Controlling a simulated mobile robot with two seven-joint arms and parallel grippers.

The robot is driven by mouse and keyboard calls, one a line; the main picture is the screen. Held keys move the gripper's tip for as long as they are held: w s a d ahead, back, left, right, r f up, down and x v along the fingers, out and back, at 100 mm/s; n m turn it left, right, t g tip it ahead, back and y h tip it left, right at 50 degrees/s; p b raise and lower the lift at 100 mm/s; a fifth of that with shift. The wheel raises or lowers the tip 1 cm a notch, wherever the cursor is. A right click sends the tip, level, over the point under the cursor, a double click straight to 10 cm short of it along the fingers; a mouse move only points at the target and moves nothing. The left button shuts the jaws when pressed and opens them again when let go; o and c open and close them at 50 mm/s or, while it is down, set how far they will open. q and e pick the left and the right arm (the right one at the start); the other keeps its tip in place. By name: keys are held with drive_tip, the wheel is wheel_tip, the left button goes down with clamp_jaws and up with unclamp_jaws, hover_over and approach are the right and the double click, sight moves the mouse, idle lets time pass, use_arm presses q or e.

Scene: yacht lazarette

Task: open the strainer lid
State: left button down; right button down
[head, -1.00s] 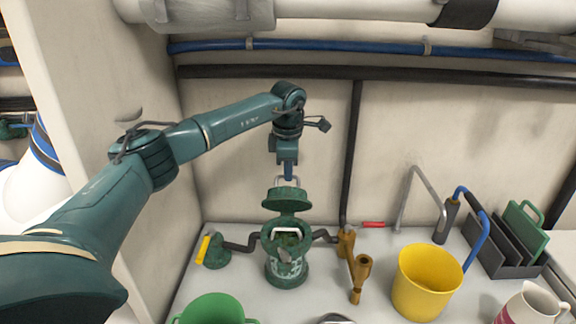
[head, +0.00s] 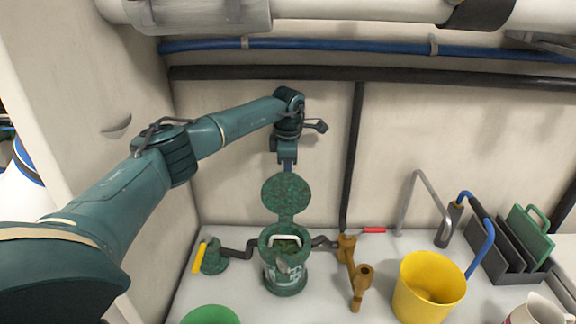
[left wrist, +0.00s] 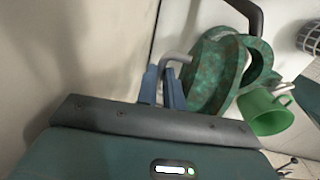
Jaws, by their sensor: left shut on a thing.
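The green strainer (head: 285,275) stands on the white surface, its mouth open, with a pale handle and dark matter inside. Its round, mottled green lid (head: 287,193) is swung up on the hinge at the back, nearly upright, its underside facing the head camera. My left gripper (head: 287,167) is behind the lid's top edge, its fingertips hidden there in the head view. In the left wrist view the blue fingers (left wrist: 163,86) are shut on the grey lid handle (left wrist: 176,58); the lid (left wrist: 212,78) is beside them. My right gripper is not in view.
A yellow-handled valve (head: 213,257) stands left of the strainer, brass fittings (head: 357,275) to the right. A yellow bucket (head: 427,285) and a dark rack (head: 500,245) are further right. A black pipe (head: 352,160) runs down the wall.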

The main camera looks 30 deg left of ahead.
use_arm(q)
drive_tip(key=shift+w+a+r, duration=0.1)
drive_tip(key=shift+w+r, duration=0.15)
drive_tip(key=shift+r, duration=0.15)
drive_tip(key=c, duration=1.8)
unclamp_jaws()
drive_tip(key=shift+o, duration=1.4)
drive_tip(key=shift+s, duration=0.1)
drive_tip(key=shift+f, duration=0.2)
wheel_tip(320, 180, up, 8)
drive_tip(key=s, duration=0.1)
drive_tip(key=shift+d+f+b, duration=0.15)
drive_tip(key=shift+d+b, duration=0.15)
drive_tip(key=shift+b, duration=0.1)
drive_tip(key=shift+f, duration=0.1)
